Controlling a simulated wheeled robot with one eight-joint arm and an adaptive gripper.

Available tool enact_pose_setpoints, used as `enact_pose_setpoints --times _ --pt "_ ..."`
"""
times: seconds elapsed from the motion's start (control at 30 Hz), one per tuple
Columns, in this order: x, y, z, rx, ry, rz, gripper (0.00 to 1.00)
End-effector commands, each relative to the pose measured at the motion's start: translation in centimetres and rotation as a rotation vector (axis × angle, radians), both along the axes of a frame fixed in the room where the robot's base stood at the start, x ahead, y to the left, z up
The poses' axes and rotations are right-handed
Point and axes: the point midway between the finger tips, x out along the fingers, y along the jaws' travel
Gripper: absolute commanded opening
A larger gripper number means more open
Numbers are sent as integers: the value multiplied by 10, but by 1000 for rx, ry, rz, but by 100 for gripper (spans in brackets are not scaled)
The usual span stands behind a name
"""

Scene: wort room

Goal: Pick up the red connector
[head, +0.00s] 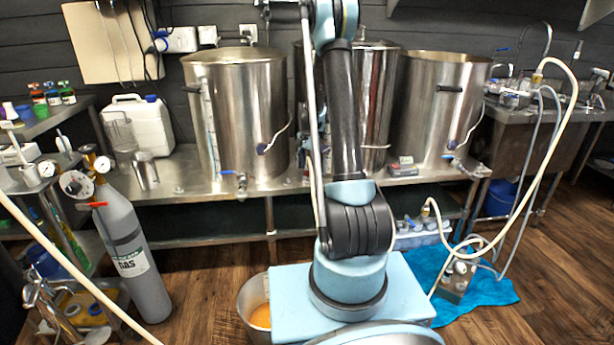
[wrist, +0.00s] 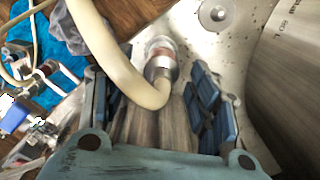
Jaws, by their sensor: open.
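A metal connector with a reddish band (wrist: 160,50) shows in the wrist view, ahead of my gripper and between the lines of its fingers. A thick cream hose (wrist: 112,52) curves down from the upper left and bends up to the connector's near end. My gripper (wrist: 148,74) is open, with one dark blue padded finger on each side of the hose bend. I cannot tell how far the connector is from the fingertips. In the head view I cannot make out the connector, and my gripper is out of sight there.
Several steel kettles (head: 240,120) stand on a steel bench (head: 190,178). In the wrist view, a kettle wall (wrist: 292,75) is close on the right. A blue cloth (head: 490,290) with hoses and fittings lies on the floor at right. A gas cylinder (head: 132,245) stands at left.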

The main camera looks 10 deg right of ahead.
Motion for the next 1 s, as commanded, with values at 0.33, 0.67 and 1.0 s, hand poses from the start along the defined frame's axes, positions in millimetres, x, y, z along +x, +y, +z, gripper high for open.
enact_pose_setpoints --times 0.33,0.67,1.0 --pt "1 2 -38 0 0 0 55" --pt "1 2 -50 0 0 0 55" --pt "1 2 -50 0 0 0 5"
